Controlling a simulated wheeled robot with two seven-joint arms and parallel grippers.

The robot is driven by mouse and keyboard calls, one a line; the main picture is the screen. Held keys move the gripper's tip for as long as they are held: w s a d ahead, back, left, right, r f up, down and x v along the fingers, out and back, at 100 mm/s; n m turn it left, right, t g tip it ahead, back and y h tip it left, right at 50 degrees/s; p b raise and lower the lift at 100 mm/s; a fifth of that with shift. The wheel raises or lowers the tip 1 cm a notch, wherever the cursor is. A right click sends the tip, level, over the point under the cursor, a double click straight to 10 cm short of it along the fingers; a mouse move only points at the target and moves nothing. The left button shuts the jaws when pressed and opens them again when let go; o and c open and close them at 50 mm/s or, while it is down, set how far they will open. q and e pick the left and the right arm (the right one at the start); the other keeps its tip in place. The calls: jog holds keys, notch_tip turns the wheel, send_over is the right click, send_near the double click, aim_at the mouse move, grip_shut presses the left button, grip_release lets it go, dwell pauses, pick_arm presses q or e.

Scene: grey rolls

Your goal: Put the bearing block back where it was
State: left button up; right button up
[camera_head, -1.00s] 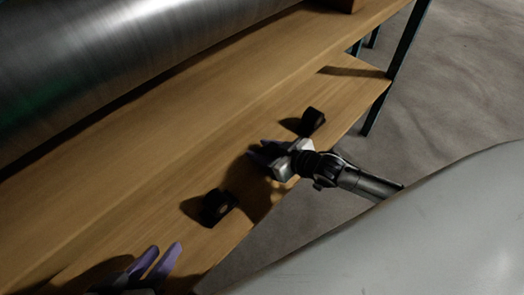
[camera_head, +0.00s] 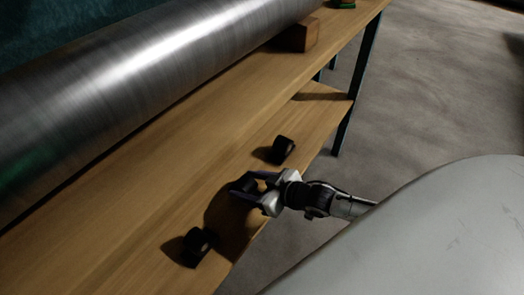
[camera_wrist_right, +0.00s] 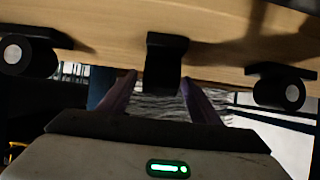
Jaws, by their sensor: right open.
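Three small black bearing blocks are in view. One block (camera_head: 283,148) stands on the wooden shelf beyond my right gripper, and another (camera_head: 200,245) stands nearer, at the lower left. The middle block (camera_wrist_right: 163,65) shows in the right wrist view between and just beyond my fingertips, against the wood; in the head view it is a dark shape (camera_head: 250,183) partly hidden by the fingers. My right gripper (camera_head: 243,187) is open, its purple fingers either side of the middle block; contact cannot be told. In the wrist view the outer blocks flank it at left (camera_wrist_right: 28,55) and right (camera_wrist_right: 280,88). My left gripper is out of view.
A large grey metal roll (camera_head: 130,95) lies along the upper left, behind the shelf (camera_head: 150,205). A dark table leg (camera_head: 345,125) stands at the right, with open floor (camera_head: 430,95) beyond.

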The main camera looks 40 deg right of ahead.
aim_at(250, 185)
jog(key=p+v, duration=0.2)
jog(key=v, duration=0.4)
jog(key=shift+s+r, duration=0.15)
jog(key=shift+r, duration=0.05)
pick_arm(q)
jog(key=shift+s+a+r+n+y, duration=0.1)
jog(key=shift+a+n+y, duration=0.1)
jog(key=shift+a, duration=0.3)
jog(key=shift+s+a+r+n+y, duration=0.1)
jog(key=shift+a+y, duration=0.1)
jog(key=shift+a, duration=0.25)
pick_arm(e)
jog(key=shift+s+d+r, duration=0.2)
jog(key=shift+s+d, duration=0.05)
jog(key=shift+s, duration=0.2)
